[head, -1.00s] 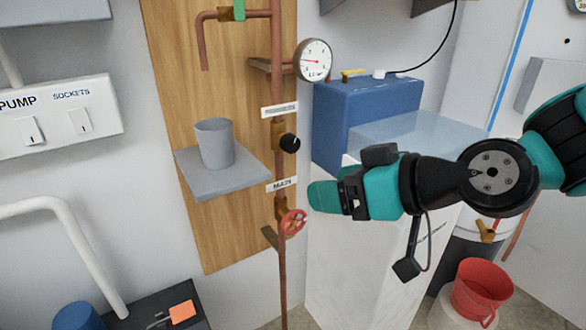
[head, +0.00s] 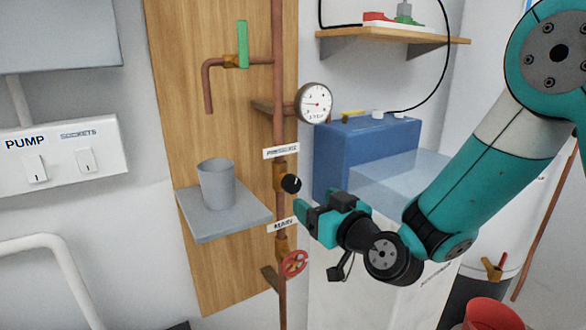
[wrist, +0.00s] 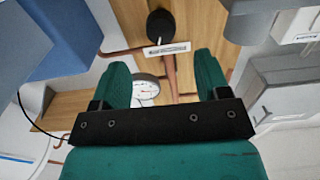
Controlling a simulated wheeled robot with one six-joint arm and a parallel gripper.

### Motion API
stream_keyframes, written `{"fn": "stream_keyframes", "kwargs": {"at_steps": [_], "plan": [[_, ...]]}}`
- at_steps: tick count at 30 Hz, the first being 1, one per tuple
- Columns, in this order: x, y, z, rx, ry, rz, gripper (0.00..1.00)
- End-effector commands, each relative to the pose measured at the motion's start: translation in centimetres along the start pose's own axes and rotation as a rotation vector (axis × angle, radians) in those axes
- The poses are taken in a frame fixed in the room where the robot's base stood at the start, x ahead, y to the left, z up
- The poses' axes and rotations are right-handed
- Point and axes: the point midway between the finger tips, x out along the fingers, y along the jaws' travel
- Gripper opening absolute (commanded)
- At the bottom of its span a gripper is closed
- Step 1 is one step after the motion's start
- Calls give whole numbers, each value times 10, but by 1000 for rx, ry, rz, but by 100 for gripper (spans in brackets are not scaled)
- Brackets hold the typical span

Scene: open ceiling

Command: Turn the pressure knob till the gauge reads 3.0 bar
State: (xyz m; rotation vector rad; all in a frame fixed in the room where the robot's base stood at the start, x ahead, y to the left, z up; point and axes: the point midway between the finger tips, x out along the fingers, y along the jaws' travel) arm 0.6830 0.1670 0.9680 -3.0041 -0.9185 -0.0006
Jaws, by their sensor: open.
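The black pressure knob (head: 291,183) sits on the copper pipe below the "PRESSURE" label (head: 281,151). In the wrist view the knob (wrist: 160,24) is at the top, ahead of the fingers and apart from them. The round white gauge (head: 315,103) is above and right of the knob; its red needle points left, but its numbers are too small to read. The gauge also shows partly between the fingers in the wrist view (wrist: 150,90). My gripper (head: 305,218) is open and empty, just below and right of the knob in the head view.
A red valve wheel (head: 294,263) is below the "MAIN" label. A grey shelf (head: 228,224) with a grey cup (head: 216,184) is left of the pipe. A blue box (head: 350,145) stands right of it. A green-handled tap (head: 242,45) is above.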

Motion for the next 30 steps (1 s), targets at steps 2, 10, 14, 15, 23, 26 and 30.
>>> {"fn": "stream_keyframes", "kwargs": {"at_steps": [2,10,14,15,23,26,30], "plan": [[14,-1,-7,-1,-2,-2,69],[60,-2,-6,-1,-1,-4,69],[78,-1,-3,-2,1,-3,69],[82,-1,-2,-1,0,-3,69],[93,0,1,0,-1,0,69],[93,0,1,0,0,0,69],[93,0,1,0,0,0,55]]}}
